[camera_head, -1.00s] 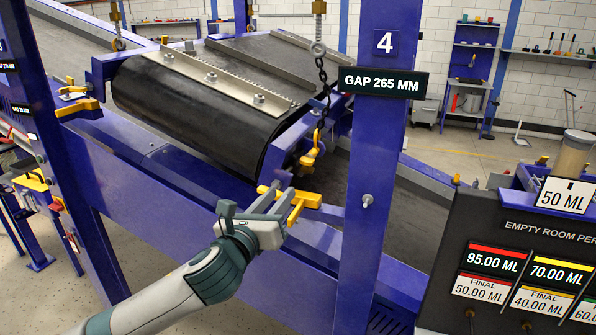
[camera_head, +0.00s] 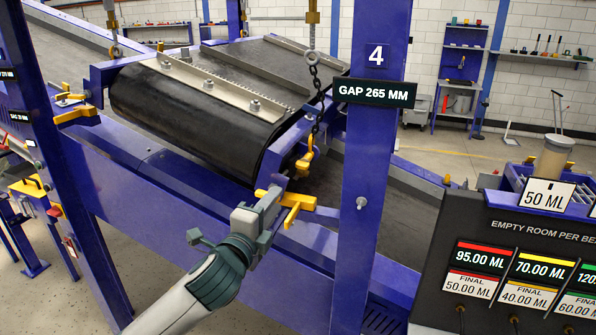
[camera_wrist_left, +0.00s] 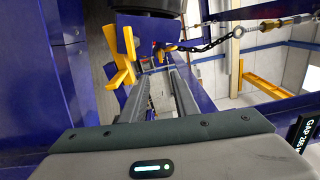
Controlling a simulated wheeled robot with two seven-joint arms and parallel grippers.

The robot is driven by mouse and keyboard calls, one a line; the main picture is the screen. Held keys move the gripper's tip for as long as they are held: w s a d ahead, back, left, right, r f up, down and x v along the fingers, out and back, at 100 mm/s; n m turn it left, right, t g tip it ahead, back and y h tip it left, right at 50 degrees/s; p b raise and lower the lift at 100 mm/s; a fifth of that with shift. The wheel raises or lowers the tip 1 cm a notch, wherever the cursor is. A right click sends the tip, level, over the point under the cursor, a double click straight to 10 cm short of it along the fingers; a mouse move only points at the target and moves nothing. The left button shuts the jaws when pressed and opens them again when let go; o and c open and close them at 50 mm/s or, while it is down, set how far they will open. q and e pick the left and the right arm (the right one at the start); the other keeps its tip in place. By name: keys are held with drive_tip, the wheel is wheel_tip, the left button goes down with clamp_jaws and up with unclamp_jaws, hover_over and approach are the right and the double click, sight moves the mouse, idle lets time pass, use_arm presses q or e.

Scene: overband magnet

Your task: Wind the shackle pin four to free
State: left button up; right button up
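The yellow shackle (camera_head: 304,160) hangs at the lower end of a dark chain (camera_head: 316,100), beside post 4 (camera_head: 366,150). It also shows small, beyond my fingers, in the left wrist view (camera_wrist_left: 170,50); its pin cannot be made out clearly. Just below it is a yellow bracket (camera_head: 295,203), which shows at the upper left of the wrist view (camera_wrist_left: 122,58). My left gripper (camera_head: 268,200) is in front of this bracket and below the shackle. In the wrist view its two fingers (camera_wrist_left: 163,80) are apart with nothing held between them. Whether a finger touches the bracket is unclear.
A black belted drum (camera_head: 190,120) lies behind the blue frame rail. The sign reading GAP 265 MM (camera_head: 375,92) is fixed on post 4, right of the chain. A dark panel with ML cards (camera_head: 500,270) stands at the lower right.

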use_arm(q)
drive_tip(key=p, duration=0.6)
approach(300, 168)
drive_tip(key=x, duration=0.7)
drive_tip(key=shift+w+r, duration=0.1)
drive_tip(key=shift+w, duration=0.05)
drive_tip(key=shift+w+d, duration=0.25)
drive_tip(key=shift+w, duration=0.3)
drive_tip(key=shift+c, duration=0.6)
clamp_jaws()
